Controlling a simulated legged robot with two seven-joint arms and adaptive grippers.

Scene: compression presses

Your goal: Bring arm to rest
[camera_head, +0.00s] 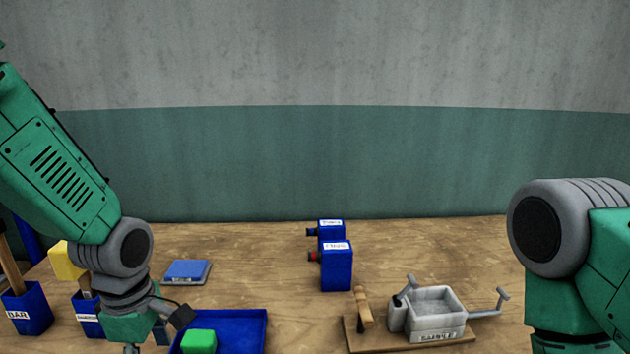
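My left arm (55,160) comes in from the left and bends down at a grey joint. Its wrist (135,325) hangs at the bottom edge, beside the left side of a blue tray (250,325). The fingers of my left gripper are below the frame, so their state and anything in them are hidden. My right arm (590,265) shows at the right edge, with a large grey joint and a green link pointing down. My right gripper is out of the frame.
A green block (198,341) is in the blue tray. A blue scale (187,272) and labelled blue boxes (337,268) stand behind. A grey labelled container (436,312) with handles sits on a wooden board (375,341). Blue bins (28,310) stand at left.

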